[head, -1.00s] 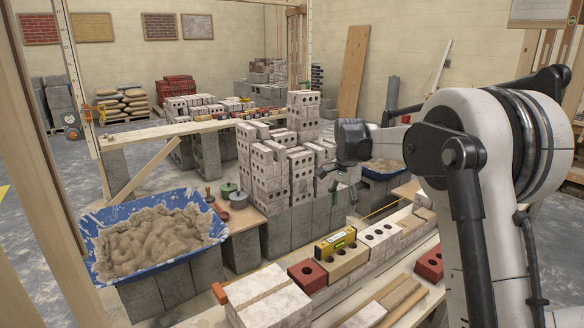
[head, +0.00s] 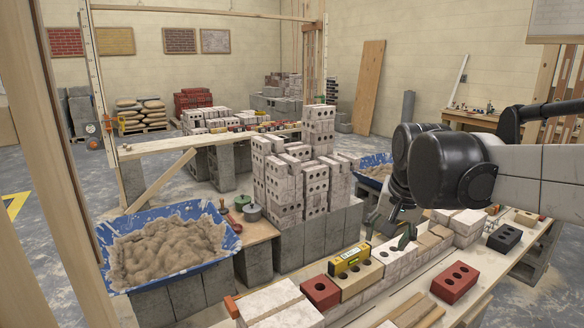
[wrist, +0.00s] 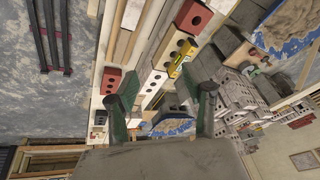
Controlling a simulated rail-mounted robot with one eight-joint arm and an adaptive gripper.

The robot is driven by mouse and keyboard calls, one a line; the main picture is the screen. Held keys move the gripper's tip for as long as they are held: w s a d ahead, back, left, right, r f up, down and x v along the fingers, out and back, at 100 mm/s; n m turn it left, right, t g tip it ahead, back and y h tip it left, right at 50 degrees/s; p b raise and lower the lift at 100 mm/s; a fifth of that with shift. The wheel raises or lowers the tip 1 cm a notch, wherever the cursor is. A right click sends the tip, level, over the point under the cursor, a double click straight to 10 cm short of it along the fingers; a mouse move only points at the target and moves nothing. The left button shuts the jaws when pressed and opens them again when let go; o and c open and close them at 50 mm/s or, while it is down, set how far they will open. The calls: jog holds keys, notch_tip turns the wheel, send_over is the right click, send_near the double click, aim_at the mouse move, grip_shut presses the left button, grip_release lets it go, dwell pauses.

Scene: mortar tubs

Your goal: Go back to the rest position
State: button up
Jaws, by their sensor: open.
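My gripper (head: 400,222) hangs at the end of my arm over the brick row, right of the yellow spirit level. In the wrist view my gripper (wrist: 160,97) has its two green-tipped fingers spread apart, with nothing held between them. The yellow spirit level (head: 350,259) lies on a tan holed brick (head: 362,277) in the row. It also shows in the wrist view (wrist: 180,58). How high my gripper is above the bricks is hard to tell.
A blue tub of mortar (head: 170,245) stands at left, and a second blue tub (head: 376,163) is partly hidden behind my arm. Stacked pale bricks (head: 290,185) rise in the middle. A red brick (head: 454,282) and a dark brick (head: 504,237) lie on the plank at right.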

jog(key=s+f+n+t, duration=0.1)
jog(key=s+f+n, duration=0.1)
jog(key=s, duration=0.7)
jog(key=s+f+n+t, duration=0.2)
jog(key=s+f, duration=0.3)
jog(key=s, duration=0.5)
jog(key=shift+f+n, duration=0.25)
jog(key=shift+n, duration=0.05)
